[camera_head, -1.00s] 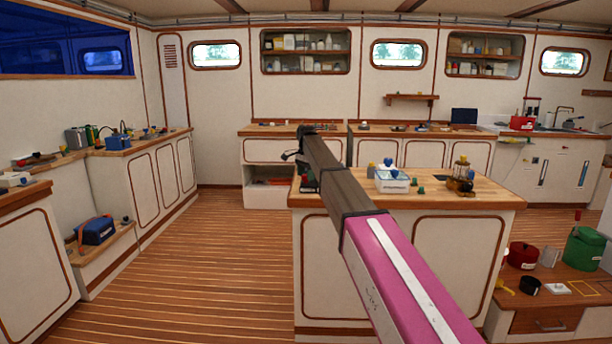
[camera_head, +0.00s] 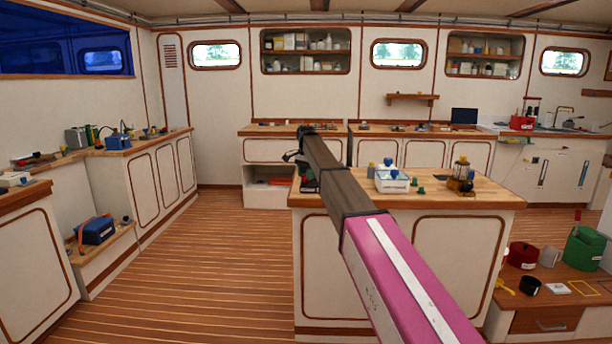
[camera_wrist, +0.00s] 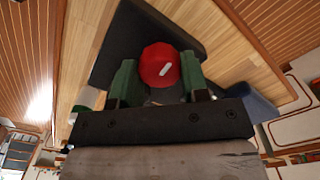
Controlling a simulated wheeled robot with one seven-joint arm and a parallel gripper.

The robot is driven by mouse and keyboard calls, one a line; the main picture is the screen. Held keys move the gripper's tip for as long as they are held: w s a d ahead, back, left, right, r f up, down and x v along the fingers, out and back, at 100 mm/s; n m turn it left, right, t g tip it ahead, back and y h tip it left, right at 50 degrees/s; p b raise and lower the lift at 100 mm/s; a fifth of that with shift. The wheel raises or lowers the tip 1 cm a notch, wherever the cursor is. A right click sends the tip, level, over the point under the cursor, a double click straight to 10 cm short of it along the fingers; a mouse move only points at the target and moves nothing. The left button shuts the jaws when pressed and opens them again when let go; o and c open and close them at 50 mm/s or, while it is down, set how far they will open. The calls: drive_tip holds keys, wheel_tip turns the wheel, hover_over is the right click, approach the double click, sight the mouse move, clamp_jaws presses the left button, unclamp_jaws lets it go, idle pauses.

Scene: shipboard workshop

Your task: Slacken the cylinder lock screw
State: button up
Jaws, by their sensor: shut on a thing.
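In the wrist view, a round red knob with a white mark on its top (camera_wrist: 160,65) sits between the two green fingers of my gripper (camera_wrist: 158,82). The fingers are shut on the red knob from both sides. Beneath the knob is a dark grey flat base (camera_wrist: 128,45) on the wooden island top. I take the red knob to be the lock screw's head, but its lower part is hidden by my gripper. In the head view my arm reaches over the island's left end, and the gripper is mostly hidden behind it.
A low bench at right holds a red pot (camera_head: 522,256) and a green container (camera_head: 584,248). The floor left of the island is clear.

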drive_tip(key=n, duration=1.2)
drive_tip(key=shift+n, duration=2.2)
drive_tip(key=o, duration=0.9)
drive_tip(key=shift+r, duration=0.15)
wheel_tip(320, 180, up, 11)
drive_tip(key=shift+f, duration=0.2)
